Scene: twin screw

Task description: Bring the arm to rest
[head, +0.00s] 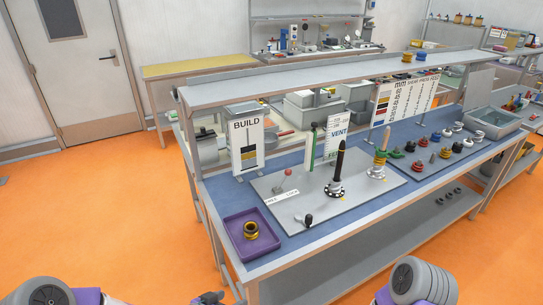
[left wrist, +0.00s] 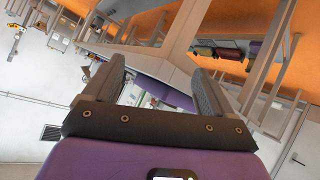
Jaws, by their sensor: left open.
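My left gripper (left wrist: 157,76) is open in the left wrist view, with its two grey fingers spread and nothing between them. In the head view only parts of my left arm (head: 40,292) show along the bottom edge, in front of the workbench (head: 330,235). My right arm (head: 422,282) shows as a rounded grey and purple link at the bottom right. Its gripper is out of the picture.
A purple tray (head: 268,213) with a brass-coloured ring (head: 251,230) sits at the bench's left end. A grey plate (head: 300,206) carries a dark upright post (head: 339,165) and a ring-stacked post (head: 380,155). Orange floor (head: 110,225) is open left of the bench.

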